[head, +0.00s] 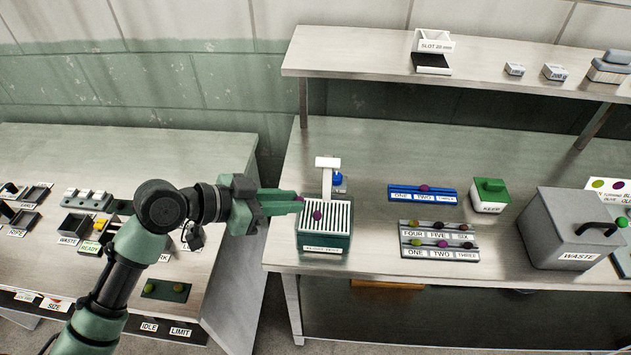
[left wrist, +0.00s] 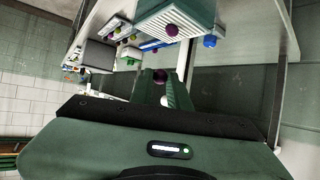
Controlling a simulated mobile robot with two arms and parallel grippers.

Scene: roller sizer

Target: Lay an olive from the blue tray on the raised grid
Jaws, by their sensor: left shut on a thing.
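My left gripper (head: 296,200) reaches in from the left, its fingertips at the left edge of the raised grid (head: 343,218). It is shut on a dark purple olive (left wrist: 160,75), which shows between the fingertips in the left wrist view; in the head view only a bit of it shows. Another purple olive (head: 317,215) lies on the white bars of the grid, and it also shows in the left wrist view (left wrist: 171,29). The blue tray (head: 398,192) stands to the right, with one purple olive (head: 424,188) near its middle. My right gripper is not in view.
Grey trays (head: 408,236) with several olives stand in front of the blue tray. A green-lidded box (head: 489,197) and a grey waste bin (head: 563,235) are further right. A white post (head: 327,175) rises behind the grid. A gap separates the left bench from this table.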

